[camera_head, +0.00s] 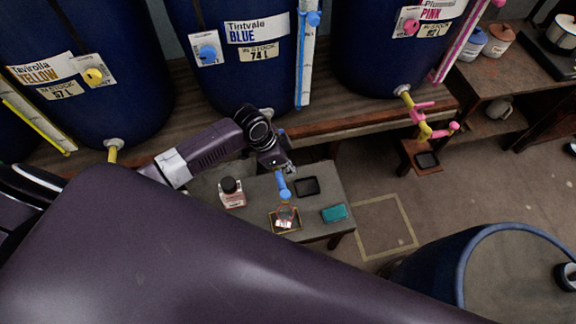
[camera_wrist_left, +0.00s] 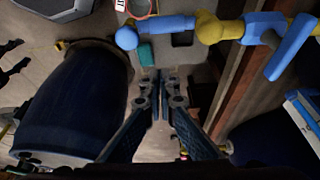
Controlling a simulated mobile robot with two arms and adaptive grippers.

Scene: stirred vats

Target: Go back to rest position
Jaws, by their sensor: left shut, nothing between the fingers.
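My left arm reaches in from the left in the head view. Its gripper (camera_head: 278,160) hangs above the far part of a small grey table, close to a blue tap (camera_head: 284,190). In the left wrist view the fingers of my left gripper (camera_wrist_left: 160,78) are together with nothing held. The blue tap (camera_wrist_left: 160,28) with its yellow body (camera_wrist_left: 215,28) and blue handle (camera_wrist_left: 292,48) shows beyond them, apart from the fingertips. My right gripper is not in view. A large dark part of my own body hides the lower left of the head view.
The small grey table (camera_head: 325,174) carries a black-capped bottle (camera_head: 232,198), a black pad (camera_head: 306,187), a teal sponge (camera_head: 334,213) and a container (camera_head: 286,218) under the tap. Blue vats (camera_head: 255,85) line the shelf behind. A blue barrel (camera_head: 430,265) stands right; floor between is clear.

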